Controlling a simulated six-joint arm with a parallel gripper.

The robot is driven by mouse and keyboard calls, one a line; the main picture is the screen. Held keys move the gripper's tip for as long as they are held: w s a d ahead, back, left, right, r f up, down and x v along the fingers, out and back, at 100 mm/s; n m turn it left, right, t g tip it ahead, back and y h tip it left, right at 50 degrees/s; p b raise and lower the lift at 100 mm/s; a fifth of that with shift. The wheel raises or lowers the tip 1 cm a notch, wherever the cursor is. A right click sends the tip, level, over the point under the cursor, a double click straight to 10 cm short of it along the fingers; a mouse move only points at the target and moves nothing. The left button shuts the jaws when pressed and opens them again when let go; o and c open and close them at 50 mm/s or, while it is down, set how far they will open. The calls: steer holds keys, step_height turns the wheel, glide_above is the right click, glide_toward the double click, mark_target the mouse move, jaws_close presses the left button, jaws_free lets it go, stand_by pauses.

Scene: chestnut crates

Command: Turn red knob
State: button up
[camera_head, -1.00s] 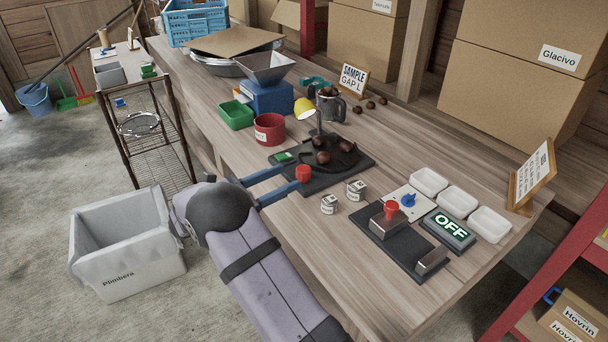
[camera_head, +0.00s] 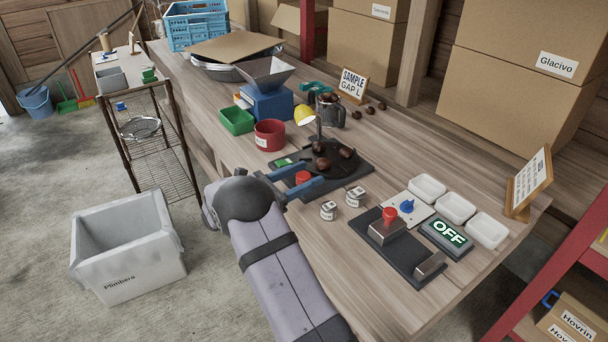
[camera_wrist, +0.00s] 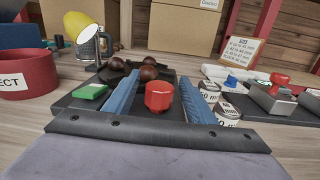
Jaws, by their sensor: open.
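A red faceted knob (camera_head: 303,177) stands at the near end of a dark plate (camera_head: 352,185) that carries chestnuts and a lamp. My gripper (camera_head: 314,170) is open, with one blue finger on each side of this knob. In the wrist view, the red knob (camera_wrist: 158,97) sits between the two blue fingers (camera_wrist: 159,76), with visible gaps on both sides, so it is not gripped. Its base is hidden behind the gripper's dark front edge. A second red knob (camera_head: 390,214) stands on a metal block to the right, away from my gripper.
A green block (camera_head: 284,162) lies left of the fingers. A red pot (camera_head: 269,135) is behind to the left.

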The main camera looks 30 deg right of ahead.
steer(key=c, duration=1)
steer(key=shift+c, duration=0.2)
steer(key=shift+m+g, duration=0.3)
steer(key=shift+m+g+b, duration=0.5)
steer(key=shift+g+b, duration=0.05)
steer(key=shift+g, duration=0.25)
steer(key=shift+r+m+g+y+b, duration=0.1)
steer(key=shift+m+g+y+b, duration=0.5)
steer(key=shift+m+g, duration=1.15)
steer(key=shift+n+g, duration=0.25)
steer(key=shift+g, duration=0.4)
steer(key=o, duration=1)
